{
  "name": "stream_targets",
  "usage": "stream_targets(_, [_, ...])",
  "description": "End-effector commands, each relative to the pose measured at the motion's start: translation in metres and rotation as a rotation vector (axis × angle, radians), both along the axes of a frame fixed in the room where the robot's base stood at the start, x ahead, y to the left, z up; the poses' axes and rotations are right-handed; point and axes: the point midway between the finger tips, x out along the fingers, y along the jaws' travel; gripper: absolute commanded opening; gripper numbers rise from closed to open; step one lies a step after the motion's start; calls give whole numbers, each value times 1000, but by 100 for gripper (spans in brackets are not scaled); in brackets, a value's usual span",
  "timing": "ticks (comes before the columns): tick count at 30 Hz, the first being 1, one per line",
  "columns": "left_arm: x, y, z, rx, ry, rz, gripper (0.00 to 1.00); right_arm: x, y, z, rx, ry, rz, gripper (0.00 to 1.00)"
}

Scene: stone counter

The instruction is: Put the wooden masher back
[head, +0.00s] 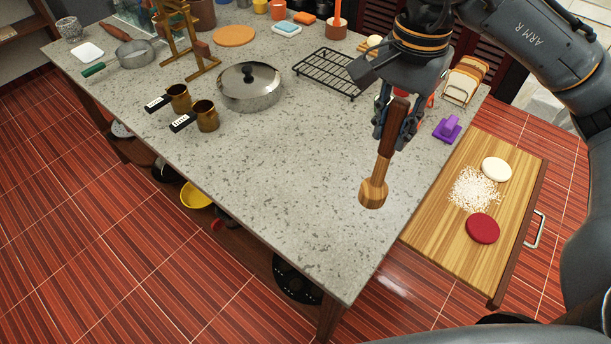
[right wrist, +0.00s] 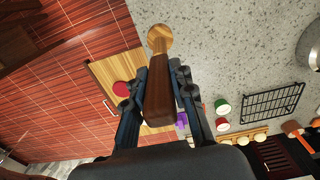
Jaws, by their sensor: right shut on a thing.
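The wooden masher (head: 374,190) has a dark brown handle and a lighter round head. My right gripper (head: 391,130) is shut on its handle, and the masher hangs head down, slightly tilted, over the right part of the stone counter (head: 290,165). I cannot tell how high its head is above the counter. In the right wrist view the masher's head (right wrist: 160,38) points away from my right gripper (right wrist: 158,85), with the handle between the fingers. My left gripper is not in view.
A pull-out wooden board (head: 440,225) with a red disc (head: 482,228), white shreds and a pale disc is at the right. A lidded pot (head: 250,98), a black rack (head: 325,72), a purple object (head: 447,128) and a toast holder (head: 465,80) stand on the counter. The counter's front middle is clear.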

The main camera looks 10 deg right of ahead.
Motion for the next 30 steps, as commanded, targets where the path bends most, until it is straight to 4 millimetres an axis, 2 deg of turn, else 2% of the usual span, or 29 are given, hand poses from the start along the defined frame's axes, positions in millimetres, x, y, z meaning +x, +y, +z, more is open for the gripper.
stream_targets(8, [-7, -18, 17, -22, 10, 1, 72, 54, 35, -27, 3, 7, 2, 0])
stream_targets(10, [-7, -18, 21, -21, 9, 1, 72, 70, 44, -34, 4, 8, 1, 0])
stream_targets(15, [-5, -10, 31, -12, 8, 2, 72, 92, 56, -65, 1, 6, -1, 0])
stream_targets(18, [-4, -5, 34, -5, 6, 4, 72, 101, 60, -78, 1, 4, 0, 0])
stream_targets(23, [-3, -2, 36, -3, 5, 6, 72, 108, 64, -88, 1, 2, 1, 0])
stream_targets(30, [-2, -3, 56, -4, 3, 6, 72, 113, 67, -116, 1, 5, 0, 0])
